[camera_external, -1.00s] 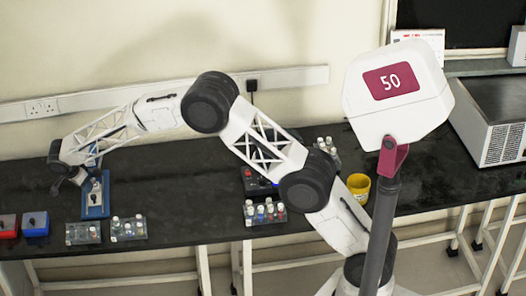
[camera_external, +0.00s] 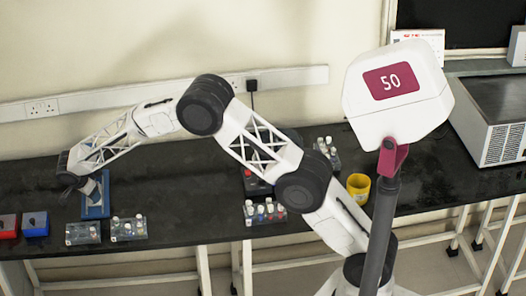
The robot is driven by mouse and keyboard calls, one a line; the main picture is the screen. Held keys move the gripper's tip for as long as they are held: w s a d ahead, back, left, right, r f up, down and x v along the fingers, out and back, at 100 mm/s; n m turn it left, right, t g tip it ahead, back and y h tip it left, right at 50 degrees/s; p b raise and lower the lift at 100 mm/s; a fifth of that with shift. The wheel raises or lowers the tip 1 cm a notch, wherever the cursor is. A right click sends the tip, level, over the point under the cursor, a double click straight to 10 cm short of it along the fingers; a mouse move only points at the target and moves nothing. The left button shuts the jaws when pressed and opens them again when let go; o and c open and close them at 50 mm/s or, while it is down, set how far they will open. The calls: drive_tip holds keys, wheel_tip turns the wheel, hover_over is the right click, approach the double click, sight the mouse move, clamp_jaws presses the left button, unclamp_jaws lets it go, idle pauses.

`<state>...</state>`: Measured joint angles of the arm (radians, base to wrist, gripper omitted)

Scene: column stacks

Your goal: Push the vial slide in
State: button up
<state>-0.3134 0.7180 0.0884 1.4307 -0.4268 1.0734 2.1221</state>
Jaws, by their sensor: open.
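A blue device with a pale, silvery upper part (camera_external: 96,202) stands on the black bench at the left; I take it to hold the vial slide, but the slide itself is too small to make out. My gripper (camera_external: 72,191) is at the left side of this device, close to its upper part. Its fingers are small and dark in this view. The end of my arm hides part of the device's top, and I cannot tell whether the gripper touches it.
Two clear racks with vials (camera_external: 83,233) (camera_external: 128,228) stand in front of the device. A red box (camera_external: 8,225) and a blue box (camera_external: 35,223) are at the far left. More vial racks (camera_external: 265,212) (camera_external: 326,152) and a yellow cup (camera_external: 358,187) stand to the right.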

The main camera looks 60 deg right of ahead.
drive_tip(key=shift+d+f, duration=0.2)
drive_tip(key=shift+f, duration=0.25)
drive_tip(key=shift+c, duration=0.5)
clamp_jaws()
